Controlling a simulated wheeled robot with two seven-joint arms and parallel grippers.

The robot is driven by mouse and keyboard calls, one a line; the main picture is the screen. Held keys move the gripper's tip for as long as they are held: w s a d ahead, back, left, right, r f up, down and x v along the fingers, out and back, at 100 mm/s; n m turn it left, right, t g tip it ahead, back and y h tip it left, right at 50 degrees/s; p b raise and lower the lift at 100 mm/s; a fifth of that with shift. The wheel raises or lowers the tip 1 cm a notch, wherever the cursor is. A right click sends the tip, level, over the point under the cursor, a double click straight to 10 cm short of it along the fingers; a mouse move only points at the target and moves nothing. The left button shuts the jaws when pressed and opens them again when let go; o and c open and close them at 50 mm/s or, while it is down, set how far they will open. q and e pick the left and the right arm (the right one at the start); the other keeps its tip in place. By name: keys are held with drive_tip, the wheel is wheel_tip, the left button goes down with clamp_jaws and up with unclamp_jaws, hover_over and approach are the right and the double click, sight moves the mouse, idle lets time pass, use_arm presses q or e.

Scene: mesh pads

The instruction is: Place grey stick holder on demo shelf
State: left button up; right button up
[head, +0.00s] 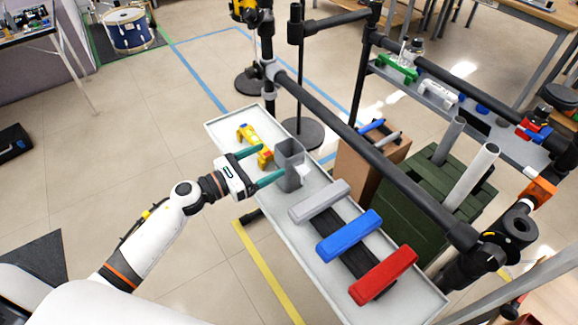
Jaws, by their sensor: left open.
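The grey stick holder (289,163), a dark grey open box, stands upright on the long pale grey shelf (348,293) in front of me. My left gripper (264,166) reaches in from the left with its teal fingers apart. The fingers are at the near side of the holder, one reaching toward its lower part. I cannot tell whether they touch it. My right gripper is not in view.
A yellow piece (255,142) lies left of the holder. Grey (320,201), blue (349,236) and red (384,274) blocks lie to its right. A black rail (375,165) runs behind the shelf. Another shelf (432,92) with small items is farther back.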

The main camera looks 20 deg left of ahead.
sight(299, 146)
use_arm(q)
drive_tip(key=x, duration=0.4)
drive_tip(key=shift+d+r+p, duration=0.1)
drive_tip(key=shift+d+p, duration=0.05)
drive_tip(key=shift+p, duration=0.2)
drive_tip(key=x, duration=0.2)
drive_tip(key=p+x, duration=0.1)
drive_tip(key=x, duration=0.1)
drive_tip(key=shift+w+f, duration=0.25)
drive_tip(key=shift+w, duration=0.2)
drive_tip(key=shift+w+d+f, duration=0.1)
drive_tip(key=shift+w+d, duration=0.25)
drive_tip(key=shift+w, duration=0.05)
drive_tip(key=shift+s, duration=0.1)
drive_tip(key=c, duration=1.7)
